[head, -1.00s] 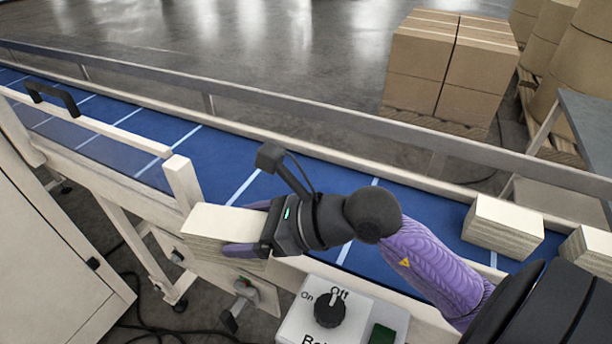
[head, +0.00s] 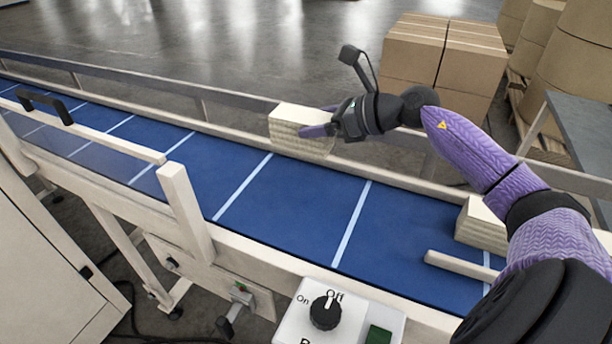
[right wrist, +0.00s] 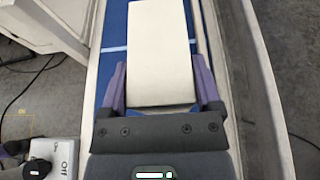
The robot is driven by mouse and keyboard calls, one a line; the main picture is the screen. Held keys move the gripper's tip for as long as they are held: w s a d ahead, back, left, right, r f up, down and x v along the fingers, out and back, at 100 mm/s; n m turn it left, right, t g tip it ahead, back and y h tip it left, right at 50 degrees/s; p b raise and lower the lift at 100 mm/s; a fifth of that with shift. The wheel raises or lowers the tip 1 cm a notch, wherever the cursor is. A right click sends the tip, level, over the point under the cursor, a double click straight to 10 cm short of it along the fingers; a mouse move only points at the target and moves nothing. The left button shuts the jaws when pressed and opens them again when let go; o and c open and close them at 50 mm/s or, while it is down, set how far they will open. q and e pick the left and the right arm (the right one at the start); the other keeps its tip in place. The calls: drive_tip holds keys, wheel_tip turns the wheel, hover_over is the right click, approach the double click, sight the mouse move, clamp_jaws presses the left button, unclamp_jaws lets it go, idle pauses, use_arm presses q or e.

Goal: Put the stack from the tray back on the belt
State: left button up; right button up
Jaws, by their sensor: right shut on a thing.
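A stack of pale paper sheets (head: 301,128) is held by my right gripper (head: 318,131), which is shut on its sides. In the head view the stack appears over the far side of the blue belt (head: 290,205), by the far rail. In the right wrist view the stack (right wrist: 160,50) lies between the two purple fingers (right wrist: 160,88), with the belt (right wrist: 115,28) below. I cannot tell its exact height above the belt. Another pale stack (head: 481,226) stands at the right end of the belt. The tray cannot be made out. My left gripper is not in view.
A control box with an On/Off knob (head: 325,312) stands at the near edge. A pale upright post (head: 186,213) and a bar with a black handle (head: 46,106) line the near side. The belt's middle is clear. Cartons (head: 442,62) stand beyond the far rail.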

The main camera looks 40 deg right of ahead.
drive_tip(key=f, duration=0.3)
drive_tip(key=f+b, duration=0.1)
drive_tip(key=f, duration=0.5)
drive_tip(key=shift+d+f+b, duration=0.25)
drive_tip(key=shift+d+b, duration=0.05)
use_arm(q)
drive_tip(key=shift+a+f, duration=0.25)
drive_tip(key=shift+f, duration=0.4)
use_arm(e)
drive_tip(key=shift+f, duration=0.1)
drive_tip(key=shift+f, duration=0.1)
drive_tip(key=o, duration=1.3)
drive_tip(key=shift+r, duration=0.25)
use_arm(q)
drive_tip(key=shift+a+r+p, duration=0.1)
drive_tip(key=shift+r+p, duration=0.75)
drive_tip(key=shift+p, duration=0.05)
use_arm(e)
drive_tip(key=v, duration=1.2)
